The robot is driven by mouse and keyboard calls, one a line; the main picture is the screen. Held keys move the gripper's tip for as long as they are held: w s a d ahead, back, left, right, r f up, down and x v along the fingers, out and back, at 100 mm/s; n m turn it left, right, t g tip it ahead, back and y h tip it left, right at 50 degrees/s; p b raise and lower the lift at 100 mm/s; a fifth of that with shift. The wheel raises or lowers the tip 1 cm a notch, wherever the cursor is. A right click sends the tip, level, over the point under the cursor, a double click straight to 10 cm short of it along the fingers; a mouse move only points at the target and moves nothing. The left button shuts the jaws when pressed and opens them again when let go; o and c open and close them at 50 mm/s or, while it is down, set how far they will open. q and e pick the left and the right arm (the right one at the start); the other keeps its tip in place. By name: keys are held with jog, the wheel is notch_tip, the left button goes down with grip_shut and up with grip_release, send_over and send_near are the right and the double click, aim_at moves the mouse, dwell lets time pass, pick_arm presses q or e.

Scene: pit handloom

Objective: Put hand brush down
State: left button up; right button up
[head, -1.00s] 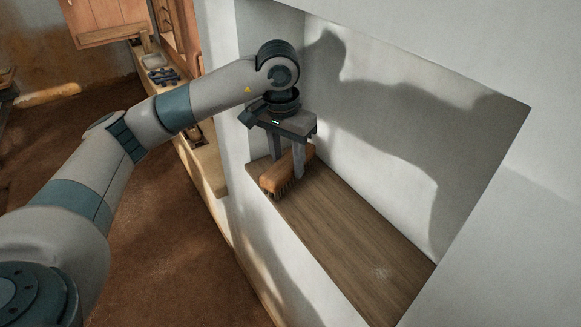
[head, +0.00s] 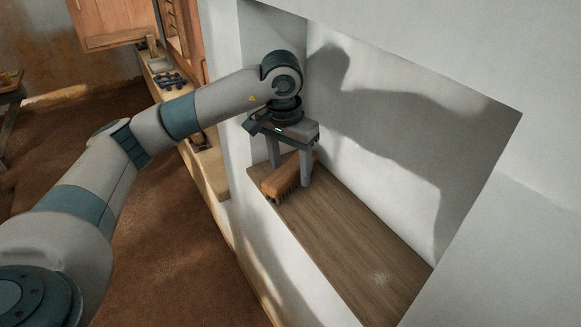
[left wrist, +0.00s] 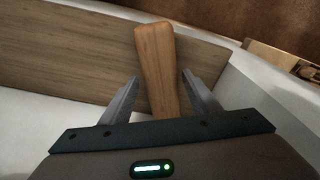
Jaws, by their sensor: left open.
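The hand brush (head: 283,182) has an orange-brown wooden back and dark bristles. It rests bristles down on the wooden shelf board (head: 345,238) in the wall niche, near its left end. My left gripper (head: 291,176) points down over the brush with its fingers apart, one on each side. In the left wrist view the brush's wooden back (left wrist: 157,70) lies between the two open fingers (left wrist: 160,92), with a gap visible on both sides. Part of the brush is hidden behind a finger in the head view. My right gripper is not in view.
White niche walls (head: 390,160) stand close behind and beside my left gripper. The right part of the shelf is clear. At the left, a low ledge (head: 205,165) holds small dark items (head: 170,82), with brown floor (head: 165,240) below.

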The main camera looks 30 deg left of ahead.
aim_at(291, 167)
pick_arm(q)
jog(key=shift+r, duration=0.35)
jog(key=r, duration=0.1)
jog(key=r+b, duration=0.1)
jog(key=r, duration=0.1)
jog(key=r+b, duration=0.1)
jog(key=r, duration=0.1)
jog(key=shift+s+r, duration=0.15)
jog(key=shift+s, duration=0.15)
jog(key=shift+s+r+b, duration=0.15)
jog(key=shift+r+b, duration=0.2)
jog(key=shift+r, duration=0.5)
